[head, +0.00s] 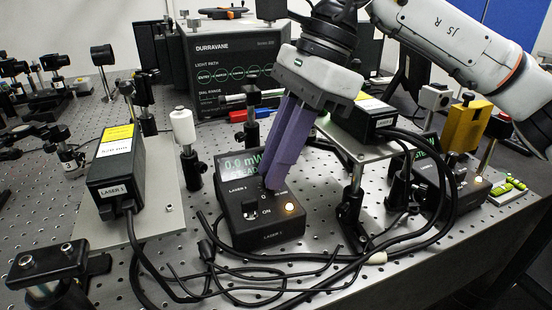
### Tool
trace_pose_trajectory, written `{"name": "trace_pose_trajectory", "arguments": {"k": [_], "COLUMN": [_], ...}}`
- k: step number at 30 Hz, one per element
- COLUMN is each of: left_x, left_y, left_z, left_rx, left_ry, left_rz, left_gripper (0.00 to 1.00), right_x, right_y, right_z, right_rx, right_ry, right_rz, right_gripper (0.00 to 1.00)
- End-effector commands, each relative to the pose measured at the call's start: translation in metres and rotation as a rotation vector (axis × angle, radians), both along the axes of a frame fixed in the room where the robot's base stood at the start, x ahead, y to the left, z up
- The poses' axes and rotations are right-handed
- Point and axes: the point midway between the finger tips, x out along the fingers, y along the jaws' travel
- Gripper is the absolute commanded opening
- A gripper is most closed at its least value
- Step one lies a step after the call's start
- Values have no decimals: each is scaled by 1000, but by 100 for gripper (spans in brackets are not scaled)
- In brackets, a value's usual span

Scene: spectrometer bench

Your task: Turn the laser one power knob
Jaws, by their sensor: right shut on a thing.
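The laser one control box (262,236) is a black box on the perforated bench, labelled LASER 1. My left gripper is out of view.
The LASER 1 head (117,172) sits on a plate at left. A white-topped post (183,126) stands close left of the box. Another laser head (365,118) on a raised plate and a second control box (452,190) are at right. Black cables loop around the box's front and right.

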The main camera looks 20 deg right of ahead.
Motion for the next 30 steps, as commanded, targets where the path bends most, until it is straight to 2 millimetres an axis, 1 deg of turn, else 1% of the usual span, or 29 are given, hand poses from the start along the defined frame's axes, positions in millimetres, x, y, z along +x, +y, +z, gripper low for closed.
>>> {"name": "trace_pose_trajectory", "arguments": {"k": [8, 17, 21, 30], "left_x": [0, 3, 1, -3], "left_y": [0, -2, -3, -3], "left_z": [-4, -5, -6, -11], "left_rx": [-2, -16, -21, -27], "left_ry": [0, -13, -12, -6], "left_rz": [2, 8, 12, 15], "left_gripper": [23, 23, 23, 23], "right_x": [-1, -3, -3, -5], "right_y": [0, 1, 1, 1], "right_z": [-1, -1, 0, 1], "right_rx": [0, 1, 1, 2], "right_ry": [-3, -5, -5, -3], "right_rz": [-76, -276, -367, -495], "right_gripper": [0, 0, 0, 0]}}
